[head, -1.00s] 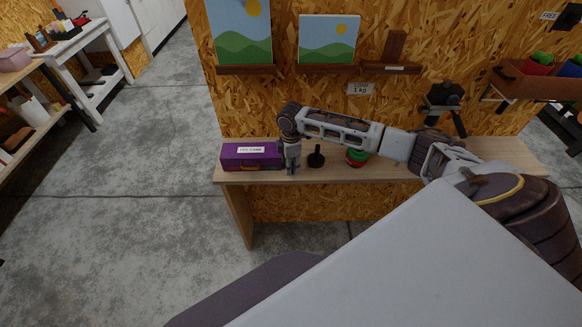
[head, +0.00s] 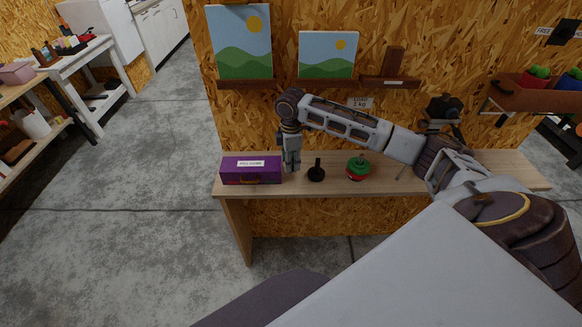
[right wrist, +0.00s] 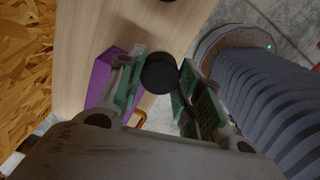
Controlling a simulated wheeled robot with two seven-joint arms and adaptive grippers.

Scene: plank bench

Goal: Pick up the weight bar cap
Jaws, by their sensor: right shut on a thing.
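My right gripper (head: 292,168) hangs over the bench between the purple box and the black upright bar. In the right wrist view its green-padded fingers (right wrist: 160,88) are closed on a round black piece, the weight bar cap (right wrist: 159,75). The cap is too small to make out in the head view. The black bar on its round base (head: 316,174) stands upright on the bench just right of the gripper. My left gripper is not in view.
The purple box (head: 236,178) with a white label stands at the bench's left end. Green and red weights (head: 358,169) are stacked right of the bar. The plank bench (head: 400,183) has free room at the right. A board wall with a picture shelf (head: 290,85) rises behind.

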